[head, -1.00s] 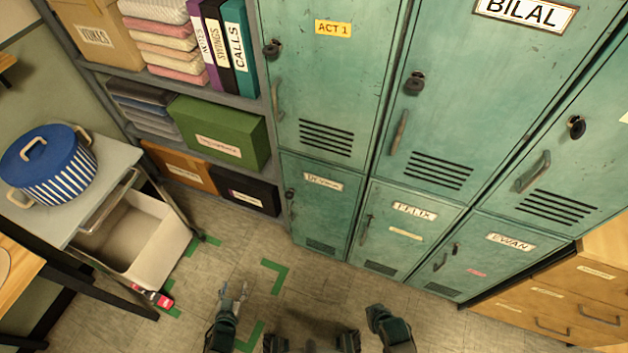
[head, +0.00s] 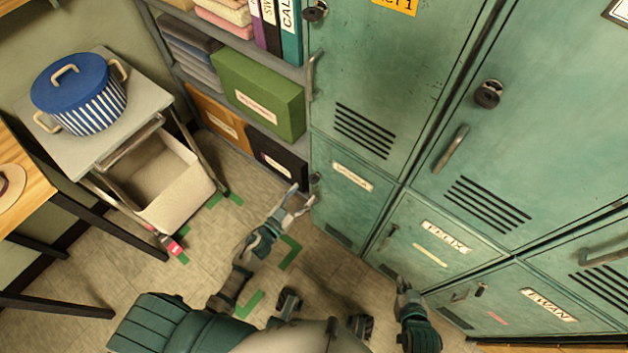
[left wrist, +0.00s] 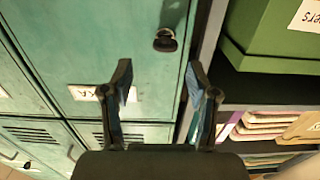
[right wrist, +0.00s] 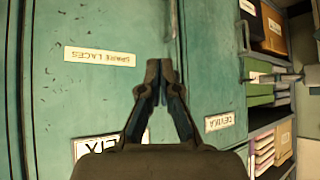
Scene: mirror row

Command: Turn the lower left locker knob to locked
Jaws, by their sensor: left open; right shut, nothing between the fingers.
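The lower left locker (head: 345,205) has a teal door with a white label. My left gripper (head: 303,194) is open and empty, just in front of the knob. In the left wrist view the dark knob (left wrist: 165,40) shows above and between the open fingers (left wrist: 160,82), apart from them. I cannot tell which position it is turned to. My right gripper (head: 403,285) is shut and empty in front of the FELIX locker; its fingertips meet in the right wrist view (right wrist: 160,68).
The FELIX locker (head: 415,265) and EWAN locker (head: 515,285) stand to the right. Shelves with a green box (head: 255,95) and black box (head: 277,155) adjoin on the left. A cart (head: 110,150) with a blue pot (head: 80,95) stands far left. Floor between is clear.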

